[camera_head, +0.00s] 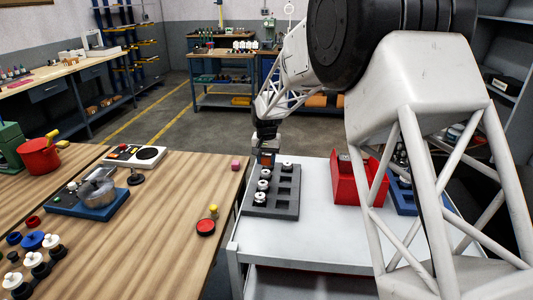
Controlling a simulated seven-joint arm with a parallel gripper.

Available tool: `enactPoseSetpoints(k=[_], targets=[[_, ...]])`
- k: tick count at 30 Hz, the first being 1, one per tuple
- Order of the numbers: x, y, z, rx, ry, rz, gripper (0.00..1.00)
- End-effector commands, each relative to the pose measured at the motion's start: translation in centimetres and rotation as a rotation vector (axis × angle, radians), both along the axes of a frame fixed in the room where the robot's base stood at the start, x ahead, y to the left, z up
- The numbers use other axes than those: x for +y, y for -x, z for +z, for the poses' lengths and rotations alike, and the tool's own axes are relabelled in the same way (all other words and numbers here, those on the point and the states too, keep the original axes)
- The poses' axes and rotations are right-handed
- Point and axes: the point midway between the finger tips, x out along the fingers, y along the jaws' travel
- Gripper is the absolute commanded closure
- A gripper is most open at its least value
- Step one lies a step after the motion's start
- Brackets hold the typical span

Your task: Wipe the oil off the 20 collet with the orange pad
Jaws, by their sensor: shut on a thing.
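My gripper (267,150) points down over the back left of the grey collet tray (287,208). It is shut on the orange pad (266,159), which shows as a small orange patch below the fingers. Several silver collets stand in the tray: three in the left column, at the back (265,173), the middle (263,185) and the front (260,198), and one at the back right (287,165). The pad is just behind the back left collet; I cannot tell whether it touches one. Size marks and oil are too small to make out.
The tray sits on a white cart top (310,240), clear in front. A red bin (350,188) and a blue tray (403,198), partly behind my arm, stand to the right.

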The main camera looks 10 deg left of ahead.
Motion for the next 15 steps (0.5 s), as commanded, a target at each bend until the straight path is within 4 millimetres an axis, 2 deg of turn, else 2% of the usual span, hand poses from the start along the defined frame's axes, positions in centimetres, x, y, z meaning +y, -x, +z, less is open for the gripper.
enactPoseSetpoints(k=[6, 7, 8, 15], targets=[[0.0, 0.2, -2.4, 0.0, 0.0, 0.0, 0.88], [0.0, 0.5, -1.8, -0.002, -0.001, 0.001, 0.87], [0.0, 0.8, -1.7, -0.001, -0.001, 0.001, 0.92], [0.0, 2.6, -2.5, 0.001, 0.0, 0.0, 0.93]])
